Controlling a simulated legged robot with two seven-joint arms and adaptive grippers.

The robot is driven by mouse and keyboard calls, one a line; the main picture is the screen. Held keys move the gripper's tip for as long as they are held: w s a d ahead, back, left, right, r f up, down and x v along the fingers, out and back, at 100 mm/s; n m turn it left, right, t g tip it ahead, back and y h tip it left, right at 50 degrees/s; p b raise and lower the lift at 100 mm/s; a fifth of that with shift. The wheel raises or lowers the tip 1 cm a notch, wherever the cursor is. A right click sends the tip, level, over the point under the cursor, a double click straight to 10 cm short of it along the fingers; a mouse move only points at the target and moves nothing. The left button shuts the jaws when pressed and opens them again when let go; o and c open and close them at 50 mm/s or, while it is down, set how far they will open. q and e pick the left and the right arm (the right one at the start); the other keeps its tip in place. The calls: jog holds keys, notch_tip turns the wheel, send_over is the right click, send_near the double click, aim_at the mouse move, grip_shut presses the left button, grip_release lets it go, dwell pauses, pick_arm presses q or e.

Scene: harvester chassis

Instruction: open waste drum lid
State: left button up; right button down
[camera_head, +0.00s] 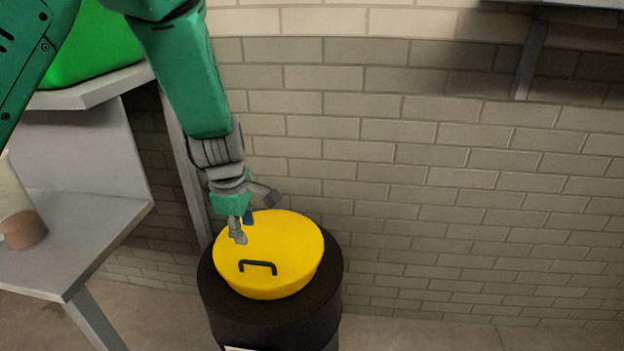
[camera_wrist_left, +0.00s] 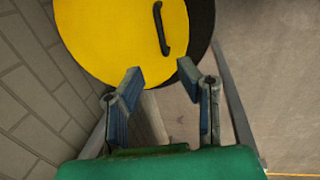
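The waste drum (camera_head: 270,325) is black and stands upright on the floor by the brick wall. Its round yellow lid (camera_head: 290,245) sits on top, with a black bar handle (camera_head: 258,267) near its front edge. My left gripper (camera_head: 243,228) reaches down over the back left part of the lid, behind the handle. In the left wrist view my left gripper (camera_wrist_left: 165,95) is open with nothing between its fingers. There the lid (camera_wrist_left: 110,35) and the handle (camera_wrist_left: 161,28) lie beyond the fingertips, apart from them. My right gripper is not in view.
A grey shelf unit (camera_head: 90,235) stands left of the drum, with a pale container with a brown base (camera_head: 22,225) on it and a green bin (camera_head: 90,45) above. A brick wall (camera_head: 440,160) runs behind. A grey bracket (camera_head: 530,60) juts out at upper right. Floor right of the drum is clear.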

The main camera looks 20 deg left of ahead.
pick_arm(q)
jog(key=s+a+f+m+g+y, duration=0.1)
jog(key=s+f+m, duration=1)
jog(key=s+f, duration=0.3)
notch_tip(320, 180, down, 3)
jog(key=shift+s+a+f+g+y, duration=0.1)
jog(key=shift+s+a+g+y, duration=0.2)
jog(key=shift+y, duration=0.1)
jog(key=s+d+f+m, duration=0.1)
jog(key=s+f+m, duration=0.1)
jog(key=s+m, duration=0.1)
jog(key=s+d+f+m+h, duration=0.1)
jog(key=s+d+f+m, duration=0.1)
jog(key=s, duration=0.3)
jog(key=s+d+f+m+h, duration=0.1)
jog(key=s+m, duration=0.3)
jog(key=shift+s+d+f+m, duration=0.15)
jog(key=shift+s+f+m, duration=0.15)
jog(key=shift+f+m, duration=0.1)
jog(key=shift+c, duration=1.3)
jog(key=shift+s+d+f+m, duration=0.1)
jog(key=shift+s+d+m, duration=0.05)
jog(key=shift+s+m, duration=0.2)
grip_shut()
